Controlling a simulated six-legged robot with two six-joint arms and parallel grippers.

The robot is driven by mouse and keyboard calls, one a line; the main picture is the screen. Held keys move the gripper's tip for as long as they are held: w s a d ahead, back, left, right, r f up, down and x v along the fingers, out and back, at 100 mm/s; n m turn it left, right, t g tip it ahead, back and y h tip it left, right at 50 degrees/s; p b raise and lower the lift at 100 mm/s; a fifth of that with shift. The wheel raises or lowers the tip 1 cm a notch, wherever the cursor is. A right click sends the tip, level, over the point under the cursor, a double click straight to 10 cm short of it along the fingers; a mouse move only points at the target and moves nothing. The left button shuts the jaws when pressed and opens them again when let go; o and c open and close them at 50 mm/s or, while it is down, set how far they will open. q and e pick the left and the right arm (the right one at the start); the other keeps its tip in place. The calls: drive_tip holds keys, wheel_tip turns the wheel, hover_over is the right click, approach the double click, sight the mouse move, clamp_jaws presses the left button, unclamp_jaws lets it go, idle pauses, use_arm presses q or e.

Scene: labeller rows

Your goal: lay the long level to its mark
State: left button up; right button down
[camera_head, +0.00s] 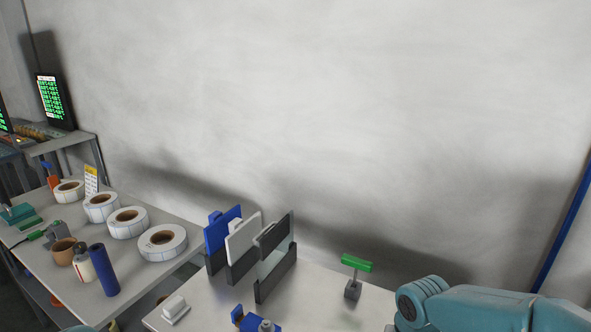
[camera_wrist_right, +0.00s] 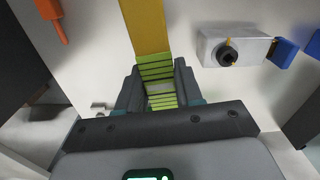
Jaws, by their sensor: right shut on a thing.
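In the right wrist view my right gripper (camera_wrist_right: 158,88) is shut on a long yellow bar (camera_wrist_right: 146,24), which I take to be the long level. The bar runs from the top edge down between the two dark fingers. The part between the fingers shows lime-green with dark cross stripes. Its far end is out of frame. In the head view only my teal right arm shows at the lower right; its gripper and the level are out of frame. I cannot make out the mark in either view. My left gripper is not in view.
The head view shows a bench with upright plates in dark holders (camera_head: 275,270), a green-topped stand (camera_head: 354,275) and a small white block (camera_head: 175,308). Label rolls (camera_head: 162,242) stand on the left table. The wrist view shows a grey box with a dark knob (camera_wrist_right: 235,48) and an orange tool (camera_wrist_right: 50,14).

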drive_tip(key=shift+s+a+f+n, duration=0.15)
drive_tip(key=shift+f+n, duration=0.15)
drive_tip(key=shift+n, duration=0.25)
drive_tip(key=shift+w+a+f+n, duration=0.15)
drive_tip(key=shift+f+n, duration=0.1)
drive_tip(key=shift+n, duration=0.3)
drive_tip(key=shift+w+a+n, duration=0.15)
drive_tip(key=shift+w+n, duration=0.15)
drive_tip(key=shift+n, duration=0.6)
